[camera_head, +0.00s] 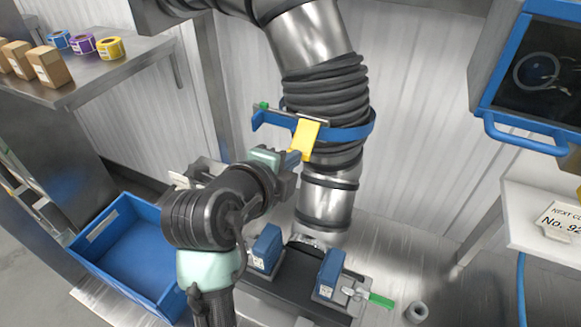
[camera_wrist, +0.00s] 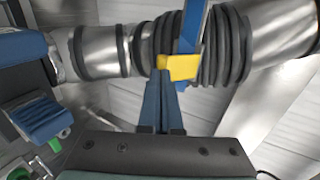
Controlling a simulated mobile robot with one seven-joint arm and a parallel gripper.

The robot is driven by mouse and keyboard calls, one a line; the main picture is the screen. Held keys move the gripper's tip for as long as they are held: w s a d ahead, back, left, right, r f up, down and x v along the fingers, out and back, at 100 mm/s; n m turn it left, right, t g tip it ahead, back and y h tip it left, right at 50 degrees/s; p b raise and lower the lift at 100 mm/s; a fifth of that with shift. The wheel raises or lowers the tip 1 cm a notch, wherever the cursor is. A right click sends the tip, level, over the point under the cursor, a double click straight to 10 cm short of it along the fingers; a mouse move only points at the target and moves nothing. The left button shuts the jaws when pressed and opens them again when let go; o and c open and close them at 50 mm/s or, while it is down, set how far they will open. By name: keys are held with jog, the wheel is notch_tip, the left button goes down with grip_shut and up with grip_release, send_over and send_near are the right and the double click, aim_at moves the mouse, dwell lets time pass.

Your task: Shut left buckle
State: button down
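A blue ring clamp (camera_head: 345,133) goes round the ribbed black hose of a steel pipe. A yellow tab (camera_head: 308,136) sticks out from its front and also shows in the wrist view (camera_wrist: 178,67). My gripper (camera_head: 292,159) is at the lower end of this tab. Its blue fingers (camera_wrist: 164,88) are nearly together, apparently closed on the tab's edge. A green-handled buckle (camera_head: 379,299) sits at the right of the dark base under the pipe. A matching left buckle is hidden behind my arm in the head view; green parts (camera_wrist: 55,145) show at left in the wrist view.
Two blue blocks (camera_head: 267,248) (camera_head: 330,268) stand on the dark base below the pipe's open end. A blue crate (camera_head: 128,245) is at left, a shelf with boxes and tape rolls behind it. A blue-framed screen (camera_head: 535,75) hangs at right.

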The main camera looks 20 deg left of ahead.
jog(key=f+t+b, duration=0.1)
jog(key=b, duration=0.4)
jog(key=w+f+t+b, duration=0.1)
jog(key=t+b, duration=0.1)
jog(key=b, duration=0.4)
jog(key=w+f+t+b, duration=0.1)
jog(key=f+t+b, duration=0.1)
jog(key=b, duration=0.3)
jog(key=shift+b, duration=0.4)
jog(key=shift+w+r+t+b, duration=0.15)
jog(key=shift+t+b, duration=0.15)
jog(key=shift+b, duration=0.35)
jog(key=shift+d, duration=0.1)
